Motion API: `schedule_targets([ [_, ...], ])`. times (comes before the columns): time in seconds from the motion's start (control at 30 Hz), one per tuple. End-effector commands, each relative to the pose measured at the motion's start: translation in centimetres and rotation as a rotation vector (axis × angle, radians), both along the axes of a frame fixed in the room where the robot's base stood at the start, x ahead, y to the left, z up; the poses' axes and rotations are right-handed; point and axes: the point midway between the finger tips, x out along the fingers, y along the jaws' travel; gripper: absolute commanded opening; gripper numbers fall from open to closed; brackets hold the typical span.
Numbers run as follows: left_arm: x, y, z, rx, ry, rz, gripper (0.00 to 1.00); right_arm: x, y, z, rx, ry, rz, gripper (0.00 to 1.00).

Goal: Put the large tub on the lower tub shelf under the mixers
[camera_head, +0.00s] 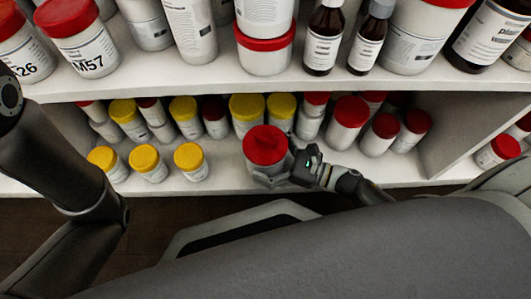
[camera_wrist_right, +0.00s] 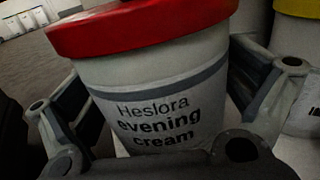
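A large white tub with a red lid (camera_head: 265,145) is at the front of the lower shelf (camera_head: 222,180). In the right wrist view the same tub (camera_wrist_right: 160,95) is upright but slightly tilted in the picture, and its label reads "Heslora evening cream". My right gripper (camera_head: 275,178) comes in from the right, with its fingers on both sides of the tub, shut on it. I cannot tell whether the tub's base touches the shelf. My left arm comes in at the left, but its gripper is out of view.
Several yellow-lidded tubs (camera_head: 150,162) stand left of the held tub. Several red-lidded tubs (camera_head: 347,120) stand behind and to its right. The upper shelf (camera_head: 190,77), loaded with tubs and bottles, overhangs the lower one. The lower shelf's front right is mostly bare.

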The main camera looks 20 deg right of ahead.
Motion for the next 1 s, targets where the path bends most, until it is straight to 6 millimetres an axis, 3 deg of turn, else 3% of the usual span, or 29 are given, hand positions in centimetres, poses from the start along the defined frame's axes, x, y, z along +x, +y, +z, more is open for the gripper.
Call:
schedule_targets([
  [0.47, 0.0, 0.0, 0.7, 0.0, 0.0, 0.001, 0.4, -0.2, -0.3, 0.5, -0.001, 0.002, 0.0, 1.0],
  [1.0, 0.0, 0.0, 5.6, 0.0, 0.0, 0.001, 0.4, -6.6, -8.2, 0.6, -0.001, 0.003, -0.001, 1.0],
])
